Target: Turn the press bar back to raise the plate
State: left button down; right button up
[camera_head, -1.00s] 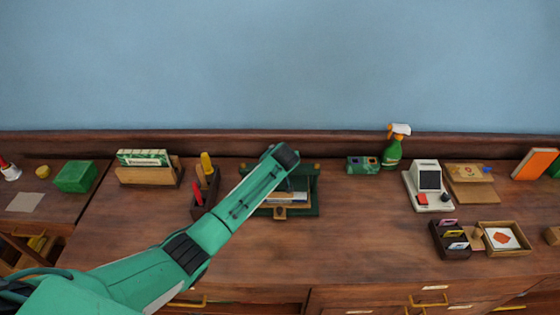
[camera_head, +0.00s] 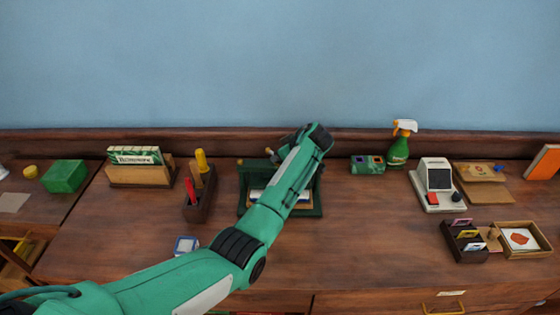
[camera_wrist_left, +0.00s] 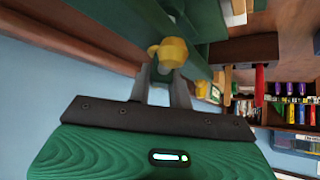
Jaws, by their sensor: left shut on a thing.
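The dark green press (camera_head: 243,205) stands on the wood top left of the middle in the head view, with pale sheets (camera_head: 258,195) showing low inside it. My left arm lies across it and hides much of its plate and bar. A brass-yellow knob (camera_wrist_left: 172,52) of the press bar shows in the left wrist view. My left gripper (camera_wrist_left: 166,70) is shut on this knob, with one finger on each side. In the head view the left gripper (camera_head: 287,142) is above the back of the press, partly hidden by its wrist. My right gripper is out of view.
A dark holder (camera_head: 200,207) with red and yellow-handled tools stands close left of the press. A small blue and white box (camera_head: 186,245) lies in front. A green spray bottle (camera_head: 398,152) and card reader (camera_head: 438,188) stand right.

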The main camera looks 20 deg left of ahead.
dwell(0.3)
pick_arm(q)
jog(key=c, duration=1.3)
grip_release()
jog(key=b+v, duration=0.2)
jog(key=v, duration=0.5)
jog(key=b+v, duration=0.1)
jog(key=v, duration=0.5)
jog(key=shift+w+d+r+b, duration=0.1)
jog(key=shift+d+r+b, duration=0.2)
jog(key=shift+b, duration=0.05)
